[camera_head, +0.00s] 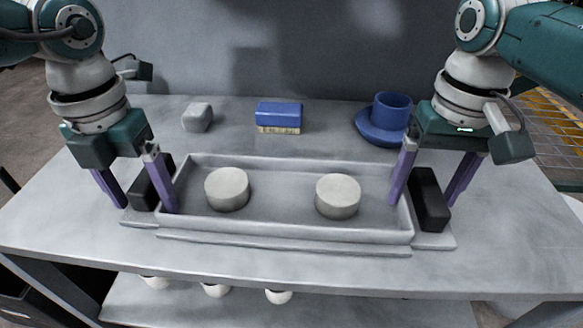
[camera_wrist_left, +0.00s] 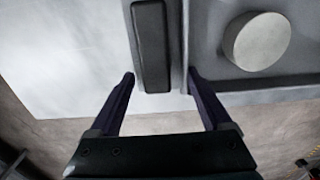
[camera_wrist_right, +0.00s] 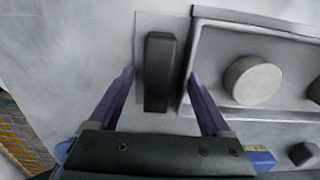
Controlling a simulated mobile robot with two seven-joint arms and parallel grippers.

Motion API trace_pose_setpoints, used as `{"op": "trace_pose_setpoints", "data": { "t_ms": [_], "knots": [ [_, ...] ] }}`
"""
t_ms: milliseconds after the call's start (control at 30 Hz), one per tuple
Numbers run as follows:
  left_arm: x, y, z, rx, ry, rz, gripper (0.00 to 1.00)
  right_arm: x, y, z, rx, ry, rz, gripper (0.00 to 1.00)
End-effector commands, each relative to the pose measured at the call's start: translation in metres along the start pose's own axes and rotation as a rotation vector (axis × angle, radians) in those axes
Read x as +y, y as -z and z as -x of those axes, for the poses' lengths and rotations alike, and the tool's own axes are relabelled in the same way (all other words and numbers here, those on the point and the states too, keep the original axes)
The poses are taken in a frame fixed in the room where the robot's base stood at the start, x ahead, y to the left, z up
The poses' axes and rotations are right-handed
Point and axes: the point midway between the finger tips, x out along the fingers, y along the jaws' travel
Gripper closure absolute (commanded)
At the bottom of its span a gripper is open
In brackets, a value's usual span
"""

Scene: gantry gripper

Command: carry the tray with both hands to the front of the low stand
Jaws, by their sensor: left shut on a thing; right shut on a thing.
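The grey tray (camera_head: 290,229) lies level across the table's front middle. It holds two pale round blocks, one at left (camera_head: 227,189) and one at right (camera_head: 338,196). A dark handle stands at each end: the left handle (camera_wrist_left: 151,48) and the right handle (camera_wrist_right: 160,72). My left gripper (camera_head: 146,205) has its fingers either side of the left handle and is shut on it. My right gripper (camera_head: 424,203) is shut on the right handle in the same way. A low grey strip (camera_head: 285,243), perhaps part of the low stand, shows along the tray's front. I cannot tell whether the tray is lifted.
Behind the tray, a grey block (camera_head: 197,117), a blue-topped sponge or brush (camera_head: 279,114) and a blue cup (camera_head: 391,111) on a saucer (camera_head: 371,130) stand on the table (camera_head: 80,220). White round items (camera_head: 216,290) sit on the lower shelf. The table's front corners are clear.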

Motion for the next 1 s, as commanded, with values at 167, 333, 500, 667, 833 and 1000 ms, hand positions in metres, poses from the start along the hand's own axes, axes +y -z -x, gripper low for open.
{"op": "trace_pose_setpoints", "data": {
  "t_ms": [167, 333, 500, 667, 833, 1000],
  "knots": [
    [0.007, 0.001, -0.002, 0.003, -0.016, 0.007, 0.02, 0.006, 0.000, -0.002, 0.001, -0.013, -0.005, 0.02],
    [0.005, 0.001, -0.002, 0.002, -0.011, 0.004, 0.00, 0.004, 0.000, -0.001, 0.001, -0.010, -0.003, 0.00],
    [0.003, 0.000, 0.003, -0.001, -0.007, 0.002, 0.00, 0.003, 0.000, -0.001, 0.001, -0.008, -0.002, 0.00],
    [0.004, -0.001, 0.024, -0.004, -0.007, 0.001, 0.00, 0.002, 0.000, -0.001, 0.001, -0.006, -0.002, 0.00],
    [0.004, -0.001, 0.064, -0.005, -0.010, 0.002, 0.00, 0.002, 0.000, -0.001, 0.001, -0.006, -0.001, 0.00],
    [0.004, -0.001, 0.098, -0.003, -0.011, 0.005, 0.00, 0.002, 0.000, -0.001, 0.001, -0.006, -0.001, 0.00]
  ]
}}
